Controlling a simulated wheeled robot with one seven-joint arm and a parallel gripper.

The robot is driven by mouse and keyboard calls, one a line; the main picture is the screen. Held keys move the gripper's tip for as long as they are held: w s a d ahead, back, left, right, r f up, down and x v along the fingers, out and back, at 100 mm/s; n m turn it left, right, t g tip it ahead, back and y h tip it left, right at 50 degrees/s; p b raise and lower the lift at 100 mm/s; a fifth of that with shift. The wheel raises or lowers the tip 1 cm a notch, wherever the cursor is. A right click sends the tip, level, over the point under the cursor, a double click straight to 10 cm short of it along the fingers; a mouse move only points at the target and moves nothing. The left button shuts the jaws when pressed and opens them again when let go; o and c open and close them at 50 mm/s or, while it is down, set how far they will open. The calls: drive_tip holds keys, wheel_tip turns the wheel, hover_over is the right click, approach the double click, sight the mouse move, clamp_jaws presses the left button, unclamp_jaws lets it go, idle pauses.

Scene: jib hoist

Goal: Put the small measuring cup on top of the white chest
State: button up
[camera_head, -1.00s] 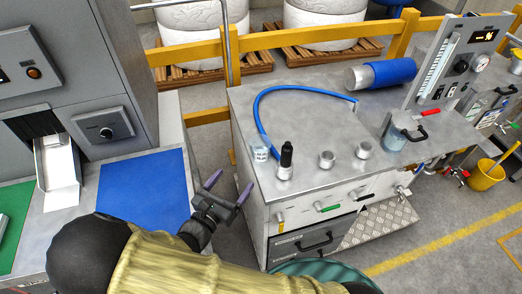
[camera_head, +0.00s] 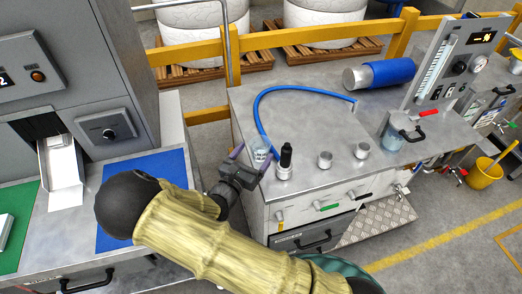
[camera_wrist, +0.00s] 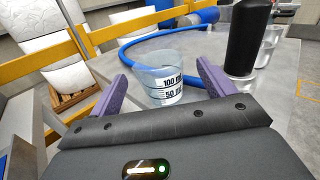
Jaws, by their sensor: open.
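The small measuring cup (camera_head: 260,153) is clear with a bluish tint and stands upright near the left edge of the metal workbench (camera_head: 300,110). In the wrist view the cup (camera_wrist: 162,86) shows 100 and 50 ml marks. My gripper (camera_head: 252,159) is at that bench edge, close to the cup. Its purple fingers (camera_wrist: 162,75) are open, one on each side of the cup in the wrist view, with visible gaps. In the head view the gripper partly hides the cup's lower part. I cannot make out a white chest in these frames.
Two small metal cups (camera_head: 325,159) are farther right. A blue hose (camera_head: 285,90) curves behind the cup. A blue mat (camera_head: 165,180) lies on the left counter.

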sight(266, 136)
drive_tip(key=p+x, duration=0.1)
drive_tip(key=x, duration=0.4)
drive_tip(key=shift+w+d+p, duration=0.1)
drive_tip(key=shift+p, duration=0.2)
drive_tip(key=shift+c, duration=0.2)
drive_tip(key=c, duration=1.1)
drive_tip(key=shift+r, duration=0.2)
drive_tip(key=shift+r+b, duration=0.4)
drive_tip(key=shift+r, duration=4.4)
